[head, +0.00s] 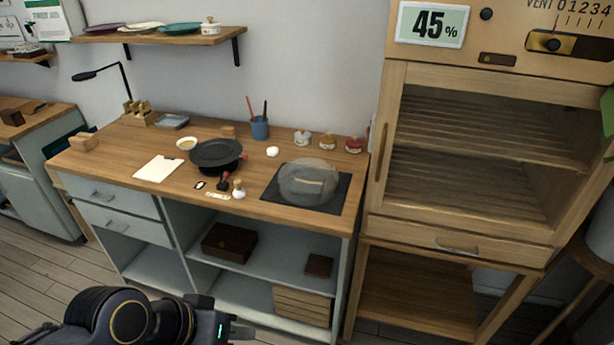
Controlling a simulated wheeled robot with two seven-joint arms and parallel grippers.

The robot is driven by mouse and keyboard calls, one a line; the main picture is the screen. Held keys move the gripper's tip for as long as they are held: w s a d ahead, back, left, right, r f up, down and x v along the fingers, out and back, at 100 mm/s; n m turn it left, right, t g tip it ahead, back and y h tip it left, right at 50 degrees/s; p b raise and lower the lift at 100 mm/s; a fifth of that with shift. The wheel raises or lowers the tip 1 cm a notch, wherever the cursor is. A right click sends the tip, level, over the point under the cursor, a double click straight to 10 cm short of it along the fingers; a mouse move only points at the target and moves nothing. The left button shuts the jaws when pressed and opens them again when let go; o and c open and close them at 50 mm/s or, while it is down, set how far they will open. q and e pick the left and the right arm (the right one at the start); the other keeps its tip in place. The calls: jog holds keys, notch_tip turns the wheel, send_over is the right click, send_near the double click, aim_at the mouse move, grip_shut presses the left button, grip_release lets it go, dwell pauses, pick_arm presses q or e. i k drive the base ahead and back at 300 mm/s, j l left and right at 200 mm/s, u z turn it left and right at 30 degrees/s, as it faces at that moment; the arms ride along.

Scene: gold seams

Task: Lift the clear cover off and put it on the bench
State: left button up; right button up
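The clear cover (308,180) is a translucent dome. It sits on a dark mat (338,202) at the right end of the wooden bench (225,198). A pale shape shows faintly through it, too blurred to name. My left gripper (240,332) is low at the bottom edge of the head view, in front of the bench and well away from the cover. Its fingers are mostly hidden or cut off, so its opening cannot be made out. My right gripper is not in view.
Small lidded jars (327,141) and a blue brush cup (260,128) stand behind. A wooden cabinet (378,150) rises close on the right. Some bench top between turntable and mat is bare.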

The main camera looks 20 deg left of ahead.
aim_at(307, 182)
jog(key=i+j, duration=0.2)
jog(key=j, duration=0.25)
jog(key=i+j, duration=0.2)
jog(key=j, duration=0.25)
jog(key=i+j+u, duration=0.1)
jog(key=j, duration=0.35)
jog(key=i+j, duration=0.3)
jog(key=j, duration=0.15)
jog(key=i+j+u, duration=0.1)
jog(key=i+j, duration=0.15)
jog(key=j, duration=0.2)
jog(key=i+j, duration=0.2)
jog(key=j, duration=0.2)
